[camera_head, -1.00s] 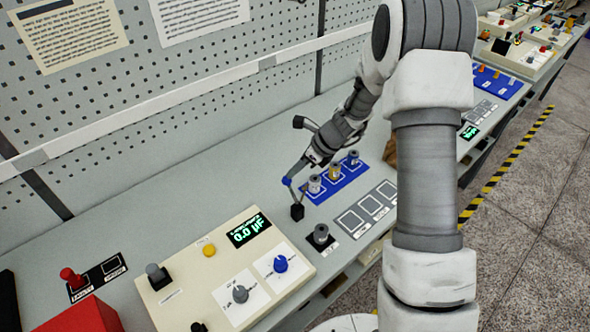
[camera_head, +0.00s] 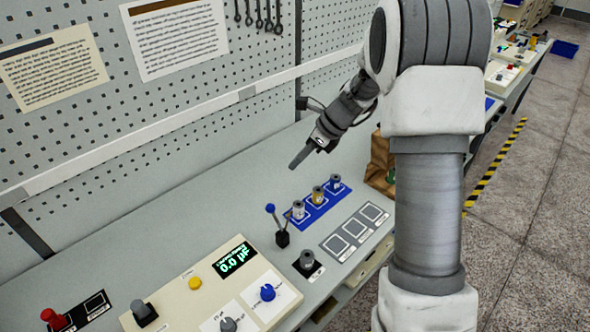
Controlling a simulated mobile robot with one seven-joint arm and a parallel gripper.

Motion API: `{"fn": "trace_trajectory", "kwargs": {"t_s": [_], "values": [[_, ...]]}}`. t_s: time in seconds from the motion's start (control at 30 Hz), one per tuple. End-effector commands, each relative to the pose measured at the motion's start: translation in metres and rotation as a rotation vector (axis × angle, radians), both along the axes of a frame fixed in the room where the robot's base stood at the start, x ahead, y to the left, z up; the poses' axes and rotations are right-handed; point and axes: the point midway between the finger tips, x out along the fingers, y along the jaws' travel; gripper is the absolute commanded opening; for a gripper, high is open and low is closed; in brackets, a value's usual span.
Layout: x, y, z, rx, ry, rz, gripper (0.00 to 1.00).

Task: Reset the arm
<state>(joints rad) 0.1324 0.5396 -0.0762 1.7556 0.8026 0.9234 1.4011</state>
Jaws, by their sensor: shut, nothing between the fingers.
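My gripper (camera_head: 300,157) is shut and empty. It hangs in the air above the bench, up and behind the blue tray (camera_head: 319,209). Several small spools stand on the tray: a whitish one (camera_head: 298,209), a yellow-banded one (camera_head: 317,196) and a grey-blue one (camera_head: 335,183). My gripper is clear of them. A blue-knobbed lever (camera_head: 272,215) on a black base stands in front of the tray, apart from my gripper.
A beige console (camera_head: 215,290) with a green display, knobs and a yellow button lies at the front. Empty marked squares (camera_head: 355,230) and a dark spindle (camera_head: 307,262) sit right of it. The perforated wall (camera_head: 200,130) bounds the back.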

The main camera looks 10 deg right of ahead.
Motion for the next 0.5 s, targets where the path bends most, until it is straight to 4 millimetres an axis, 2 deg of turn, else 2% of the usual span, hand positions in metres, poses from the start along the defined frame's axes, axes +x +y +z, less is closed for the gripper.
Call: {"fn": "trace_trajectory", "kwargs": {"t_s": [0.5], "values": [[-0.003,0.0008,0.0053,-0.011,-0.016,0.023,0.0]]}}
